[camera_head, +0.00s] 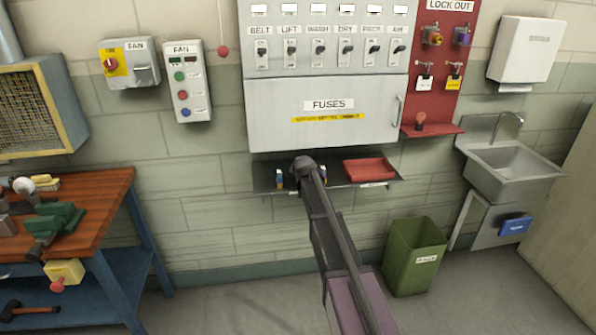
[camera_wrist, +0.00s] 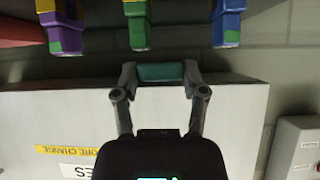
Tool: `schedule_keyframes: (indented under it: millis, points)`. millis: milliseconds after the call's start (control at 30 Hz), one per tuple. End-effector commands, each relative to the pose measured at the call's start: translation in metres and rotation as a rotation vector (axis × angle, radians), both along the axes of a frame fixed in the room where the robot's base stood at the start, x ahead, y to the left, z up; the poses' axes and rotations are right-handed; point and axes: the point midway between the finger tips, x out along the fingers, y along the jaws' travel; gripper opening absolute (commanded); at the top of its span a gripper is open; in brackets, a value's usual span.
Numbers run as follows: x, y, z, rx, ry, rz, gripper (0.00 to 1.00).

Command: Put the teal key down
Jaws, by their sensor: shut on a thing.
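In the wrist view, which is upside down, my gripper (camera_wrist: 161,76) is shut on a teal piece (camera_wrist: 160,73), taken to be the teal key. Only a short teal block shows between the fingertips. It is held in front of the grey fuse cabinet (camera_wrist: 235,115), with the shelf's fuses a little beyond it in the picture. In the head view my own arm covers the gripper and the key, near the grey shelf (camera_head: 265,180) under the cabinet. I cannot tell whether the key touches anything.
A green bin (camera_head: 413,257) stands below. A red lockout board (camera_head: 437,70) hangs right.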

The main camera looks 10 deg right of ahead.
Motion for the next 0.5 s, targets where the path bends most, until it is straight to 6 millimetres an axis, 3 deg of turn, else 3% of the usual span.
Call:
schedule_keyframes:
  millis: [433, 467, 500]
  points:
    - [0.0, -0.0003, -0.0072, 0.0, 0.0, 0.0, 0.02]
    - [0.0, -0.0003, -0.0072, 0.0, 0.0, 0.0, 0.58]
    - [0.0, -0.0003, -0.0072, 0.0, 0.0, 0.0, 0.7]
